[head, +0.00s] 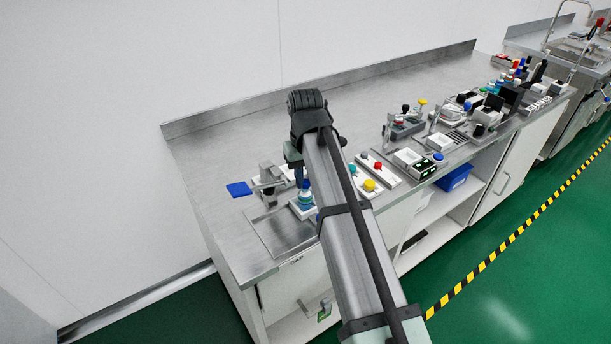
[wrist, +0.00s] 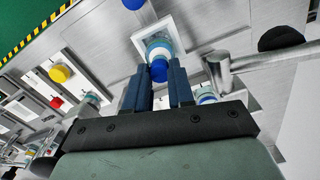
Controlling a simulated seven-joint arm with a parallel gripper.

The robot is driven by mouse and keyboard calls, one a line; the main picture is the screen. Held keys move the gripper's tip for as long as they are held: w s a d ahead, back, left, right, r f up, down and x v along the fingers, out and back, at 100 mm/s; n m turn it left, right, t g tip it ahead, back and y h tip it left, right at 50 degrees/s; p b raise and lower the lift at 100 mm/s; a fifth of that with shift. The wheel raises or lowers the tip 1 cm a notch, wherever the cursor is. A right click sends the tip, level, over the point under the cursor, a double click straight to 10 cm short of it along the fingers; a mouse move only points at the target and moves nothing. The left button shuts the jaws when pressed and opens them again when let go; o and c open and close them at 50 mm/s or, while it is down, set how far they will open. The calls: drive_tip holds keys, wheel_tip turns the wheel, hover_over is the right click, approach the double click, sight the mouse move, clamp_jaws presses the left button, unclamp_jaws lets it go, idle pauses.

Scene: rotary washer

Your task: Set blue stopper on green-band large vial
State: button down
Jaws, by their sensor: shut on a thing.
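My gripper (wrist: 158,78) is shut on the blue stopper (wrist: 159,71), which sits between its two dark blue fingers in the wrist view. The stopper also shows in the head view (head: 305,184), below the arm's end. Beneath it a large vial (wrist: 158,45) with a blue-green band stands in a white square holder (wrist: 177,24). The stopper lines up over the vial's top and overlaps it in the wrist view. I cannot tell whether they touch. In the head view my arm hides most of the gripper and part of the holder.
A grey metal fixture with a post (head: 268,174) stands left of the holder, near a blue pad (head: 239,189). The wrist view shows its horizontal bar (wrist: 255,62) close to my right finger. Panels with red (head: 378,166) and yellow (head: 370,185) knobs lie to the right.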

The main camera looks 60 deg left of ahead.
drive_tip(key=shift+f, duration=0.2)
drive_tip(key=c, duration=0.9)
unclamp_jaws()
wheel_tip(320, 180, up, 14)
drive_tip(key=shift+f, duration=0.1)
idle(0.4)
